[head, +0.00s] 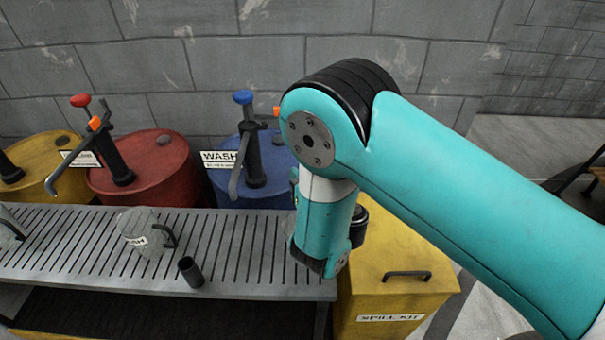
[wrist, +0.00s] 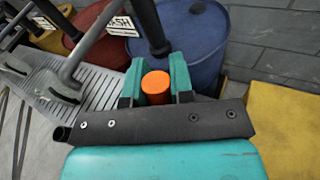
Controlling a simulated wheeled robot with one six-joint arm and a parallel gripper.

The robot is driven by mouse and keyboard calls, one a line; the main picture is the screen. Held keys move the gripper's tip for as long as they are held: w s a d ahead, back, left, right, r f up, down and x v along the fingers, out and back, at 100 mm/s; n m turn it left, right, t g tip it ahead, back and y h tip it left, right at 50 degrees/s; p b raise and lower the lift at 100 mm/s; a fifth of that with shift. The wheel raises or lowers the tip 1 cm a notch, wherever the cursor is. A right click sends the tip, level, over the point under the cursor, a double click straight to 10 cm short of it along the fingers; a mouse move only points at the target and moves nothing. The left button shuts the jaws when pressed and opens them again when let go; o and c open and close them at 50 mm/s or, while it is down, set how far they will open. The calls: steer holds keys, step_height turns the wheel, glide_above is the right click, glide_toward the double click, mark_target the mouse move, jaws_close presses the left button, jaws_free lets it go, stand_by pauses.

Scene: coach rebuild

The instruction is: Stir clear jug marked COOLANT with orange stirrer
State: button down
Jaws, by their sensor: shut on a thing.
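My gripper (wrist: 156,82) shows in the wrist view, its two teal fingers closed on the orange stirrer (wrist: 156,84). Only the round orange end of the stirrer shows; the rest is hidden. In the head view the fingers and the stirrer are hidden by my arm, over the right end of the grated bench. A clear jug (head: 146,226) with a dark handle stands on the bench, left of my arm; its small label is too unclear to read in full. Another clear jug (head: 8,232) is cut off at the left edge. I cannot tell which is marked COOLANT.
A small dark open cup (head: 190,272) stands on the grated bench (head: 235,262). Behind it are a yellow drum, a red drum (head: 150,182) and a blue WASH drum (head: 272,165), with pumps and spouts overhanging. A yellow SPILL KIT box (head: 390,275) is at the right.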

step_height(320, 180, up, 9)
steer(key=w+p, duration=0.1)
steer(key=p, duration=1)
steer(key=shift+w+f, duration=0.15)
steer(key=shift+w, duration=0.2)
stand_by(0.5)
step_height(320, 180, up, 5)
steer(key=p, duration=0.4)
stand_by(0.8)
